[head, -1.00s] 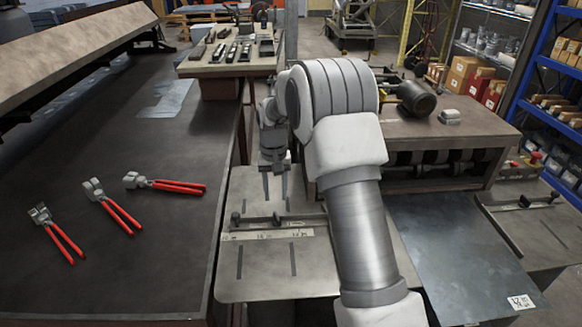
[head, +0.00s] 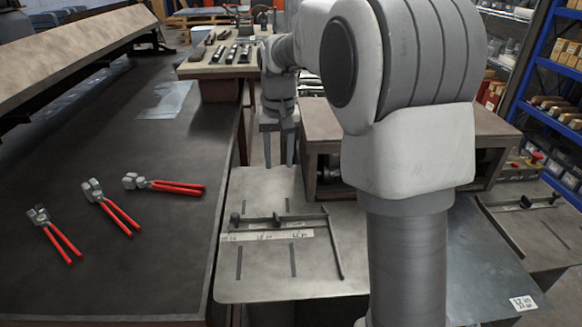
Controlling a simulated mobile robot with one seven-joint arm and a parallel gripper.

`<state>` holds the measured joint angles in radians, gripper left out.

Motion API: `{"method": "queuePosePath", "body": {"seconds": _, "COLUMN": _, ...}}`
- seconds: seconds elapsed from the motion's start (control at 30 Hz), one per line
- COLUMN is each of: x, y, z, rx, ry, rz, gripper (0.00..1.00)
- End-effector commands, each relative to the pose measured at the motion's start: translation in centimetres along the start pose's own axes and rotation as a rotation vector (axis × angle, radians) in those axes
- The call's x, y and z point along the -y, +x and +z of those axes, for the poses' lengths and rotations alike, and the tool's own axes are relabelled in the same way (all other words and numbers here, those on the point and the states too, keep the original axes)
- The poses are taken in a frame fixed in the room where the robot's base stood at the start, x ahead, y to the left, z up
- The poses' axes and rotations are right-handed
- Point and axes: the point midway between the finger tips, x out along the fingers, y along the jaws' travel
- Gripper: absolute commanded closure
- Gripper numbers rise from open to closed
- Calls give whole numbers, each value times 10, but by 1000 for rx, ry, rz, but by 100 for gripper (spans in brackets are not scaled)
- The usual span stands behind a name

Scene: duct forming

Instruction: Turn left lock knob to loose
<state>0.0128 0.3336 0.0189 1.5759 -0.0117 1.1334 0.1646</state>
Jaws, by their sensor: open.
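The left lock knob (head: 235,220) is a small dark knob at the left end of a dark fence bar (head: 300,218) on a flat grey metal table. A second dark knob (head: 277,222) stands to its right on the same bar. A pale scale strip (head: 265,236) lies just in front of the bar. My gripper (head: 279,158) points down beyond the bar, up and right of the left knob in the picture. Its two fingers are apart with nothing seen between them. It is clear of both knobs. The knob's turn position is too small to read.
A dark bench (head: 110,240) on the left holds red-handled pliers (head: 108,208). A brown-topped machine (head: 330,125) stands behind the metal table, partly hidden by my arm. A sheet-metal piece (head: 490,265) lies at right. The metal table's front is clear.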

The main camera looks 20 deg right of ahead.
Motion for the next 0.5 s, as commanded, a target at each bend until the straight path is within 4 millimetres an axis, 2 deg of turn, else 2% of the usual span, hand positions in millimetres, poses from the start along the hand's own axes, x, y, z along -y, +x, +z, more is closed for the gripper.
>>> {"method": "queuePosePath", "body": {"seconds": 0.5, "x": -10, "y": -41, "z": 61, "rx": -94, "ry": -37, "rz": -11, "gripper": 56}}
